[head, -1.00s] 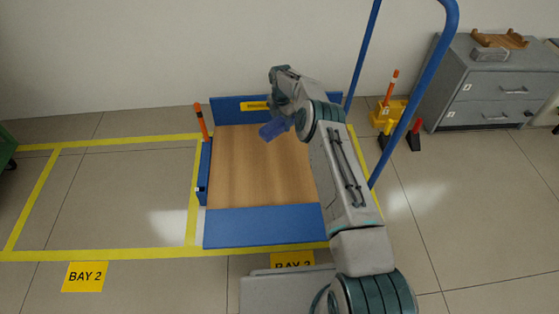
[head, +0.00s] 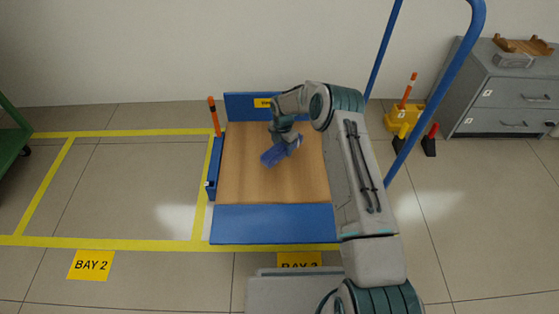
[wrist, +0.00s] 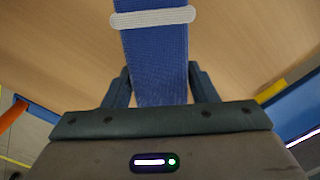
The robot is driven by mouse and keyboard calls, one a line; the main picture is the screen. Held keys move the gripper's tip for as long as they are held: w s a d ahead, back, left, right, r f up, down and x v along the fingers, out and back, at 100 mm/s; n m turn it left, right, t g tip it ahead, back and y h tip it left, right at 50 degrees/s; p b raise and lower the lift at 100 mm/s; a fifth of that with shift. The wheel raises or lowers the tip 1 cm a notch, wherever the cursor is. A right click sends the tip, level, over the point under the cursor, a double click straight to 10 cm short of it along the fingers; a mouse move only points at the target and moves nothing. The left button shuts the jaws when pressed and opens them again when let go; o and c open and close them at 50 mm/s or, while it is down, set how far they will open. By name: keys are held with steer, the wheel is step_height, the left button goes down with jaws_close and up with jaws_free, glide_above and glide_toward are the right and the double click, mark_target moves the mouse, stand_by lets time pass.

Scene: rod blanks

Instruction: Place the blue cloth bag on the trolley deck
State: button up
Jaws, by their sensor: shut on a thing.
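The blue cloth bag (head: 276,155) hangs from my gripper (head: 285,139) over the trolley deck (head: 245,180), a wooden surface with blue edges. In the wrist view the blue bag (wrist: 158,70) lies between the two dark fingers (wrist: 160,88), with a pale band across it, and the wooden deck (wrist: 60,60) is behind it. My gripper is shut on the bag. In the head view the bag is tilted and near the middle of the deck. I cannot tell whether its lower end touches the wood.
Low blue walls (head: 215,165) edge the deck, with an orange post (head: 213,115) at its back left corner. A tall blue handle (head: 430,95) rises on the right. A grey drawer cabinet (head: 505,95) and a yellow block (head: 402,120) stand beyond. The deck's front left is clear.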

mark_target(280, 165)
steer(key=shift+s+a+f+b, duration=0.3)
steer(key=shift+s+a+f, duration=0.4)
steer(key=shift+s, duration=0.15)
steer(key=shift+d+f+b, duration=0.1)
steer(key=shift+f+b, duration=0.9)
steer(key=shift+f, duration=0.9)
steer(key=shift+f, duration=0.15)
steer(key=o, duration=1)
